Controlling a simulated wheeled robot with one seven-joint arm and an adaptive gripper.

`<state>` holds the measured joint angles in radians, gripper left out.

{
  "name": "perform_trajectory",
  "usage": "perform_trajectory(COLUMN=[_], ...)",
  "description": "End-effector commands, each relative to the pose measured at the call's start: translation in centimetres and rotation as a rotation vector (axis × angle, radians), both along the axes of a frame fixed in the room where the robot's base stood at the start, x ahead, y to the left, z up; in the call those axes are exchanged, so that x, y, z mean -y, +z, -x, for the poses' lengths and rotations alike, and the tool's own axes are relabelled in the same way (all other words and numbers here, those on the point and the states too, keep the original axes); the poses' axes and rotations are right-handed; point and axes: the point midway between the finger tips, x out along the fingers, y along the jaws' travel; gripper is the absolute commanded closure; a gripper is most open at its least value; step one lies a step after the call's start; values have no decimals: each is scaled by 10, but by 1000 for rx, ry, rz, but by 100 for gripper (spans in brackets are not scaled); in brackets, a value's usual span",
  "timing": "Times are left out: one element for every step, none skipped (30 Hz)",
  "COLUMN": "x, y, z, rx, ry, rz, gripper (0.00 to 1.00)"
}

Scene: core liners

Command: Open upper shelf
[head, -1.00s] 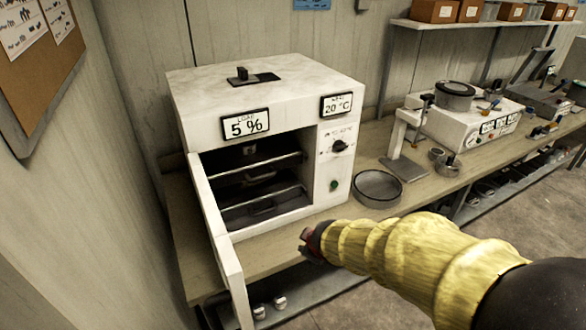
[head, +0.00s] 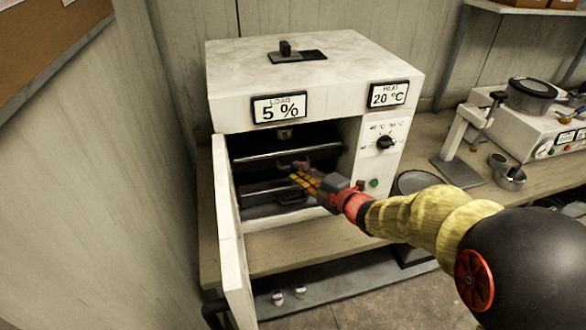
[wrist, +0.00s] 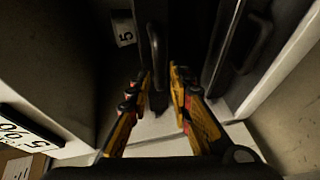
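The white oven (head: 315,75) stands on the bench with its door (head: 231,225) swung open to the left. Inside are two dark shelves, the upper shelf (head: 262,160) above the lower shelf (head: 262,192). My gripper (head: 298,178) is at the oven opening, in front of the shelves, and partly covers them. In the wrist view my gripper (wrist: 158,72) is open. The upper shelf's handle (wrist: 154,50) lies ahead, in line with the gap between the fingertips. I cannot tell whether they touch it. The lower shelf's handle (wrist: 252,42) is off to the right.
The oven's right panel carries a dial (head: 386,143) and a green button (head: 374,183), close to my arm. A wall is close on the left.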

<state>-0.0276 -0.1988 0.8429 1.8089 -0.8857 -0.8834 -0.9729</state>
Motion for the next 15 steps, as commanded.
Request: perform_trajectory(x=[-6,-9,-12,-14,-16,-19,-21,-22,-24,-24,-25,-25,-26,-26,-26], y=[-4,-5,-6,-6,-6,-7,-7,-7,-8,-8,-8,-8,-8,-8,-8], z=[-6,-10,-14,-17,-20,-23,-25,-27,-29,-30,-31,-32,-32,-32,-32], rx=[-1,-2,-1,-1,-1,-1,-1,-1,-1,-1,-1,-2,-2,-2,-2], ry=[2,2,1,0,0,0,0,0,0,-1,-1,-1,-2,-2,-2], rz=[0,1,0,0,-1,0,0,1,0,0,0,-1,-1,-1,-1], gripper=[79,79,79,79,79,79,79,79,79,79,79,79,79,79,79])
